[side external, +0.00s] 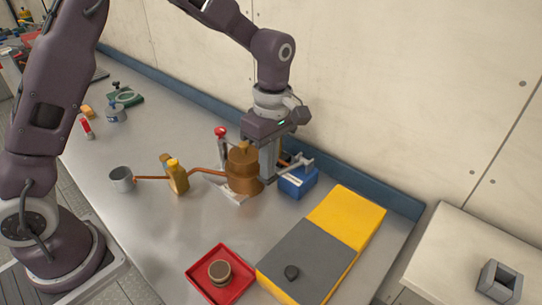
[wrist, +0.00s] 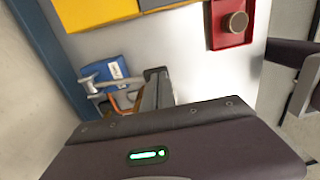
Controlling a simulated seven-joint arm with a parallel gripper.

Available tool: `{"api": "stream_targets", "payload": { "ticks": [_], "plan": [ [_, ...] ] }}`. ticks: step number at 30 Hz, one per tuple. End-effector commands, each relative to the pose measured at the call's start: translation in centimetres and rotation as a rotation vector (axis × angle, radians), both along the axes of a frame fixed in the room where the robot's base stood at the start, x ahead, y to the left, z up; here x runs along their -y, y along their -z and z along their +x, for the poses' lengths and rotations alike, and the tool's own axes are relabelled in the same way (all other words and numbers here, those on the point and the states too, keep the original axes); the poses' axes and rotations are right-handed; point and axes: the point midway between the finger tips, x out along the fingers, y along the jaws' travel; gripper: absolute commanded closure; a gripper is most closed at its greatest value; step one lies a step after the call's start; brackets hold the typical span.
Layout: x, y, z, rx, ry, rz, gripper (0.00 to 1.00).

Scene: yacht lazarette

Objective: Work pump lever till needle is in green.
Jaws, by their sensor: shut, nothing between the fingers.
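The bronze-brown pump body (side external: 243,175) stands upright on a pale base on the bench in the side view. A copper pipe (side external: 207,173) runs from it to the left. A red-knobbed upright piece (side external: 220,133) rises behind its left side. A grey metal bar with a crosspiece (side external: 297,163) is on its right; it also shows in the wrist view (wrist: 96,84). I cannot tell which piece is the lever. My gripper (side external: 268,178) is shut and empty, pointing down just right of the pump body; its fingers show in the wrist view (wrist: 157,76). No gauge needle is readable.
A blue box (side external: 298,184) sits right of my gripper. A yellow and grey case (side external: 347,219) and a red tray (side external: 206,290) with a round brown item are in front. A yellow bottle (side external: 177,177) and grey cup (side external: 122,180) stand left. The wall is behind.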

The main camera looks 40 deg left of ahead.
Motion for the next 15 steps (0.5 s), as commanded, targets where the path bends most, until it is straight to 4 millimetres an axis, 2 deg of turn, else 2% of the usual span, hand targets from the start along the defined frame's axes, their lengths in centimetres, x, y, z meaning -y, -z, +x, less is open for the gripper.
{"api": "stream_targets", "payload": {
  "ticks": [4, 9, 15],
  "plan": [
    [0.0, 2.0, -1.3, 0.097, 0.001, 0.001, 1.0],
    [-0.1, 4.4, -1.9, 0.1, 0.0, 0.001, 1.0],
    [-0.1, 4.9, -2.2, 0.095, 0.001, 0.002, 1.0]
  ]
}}
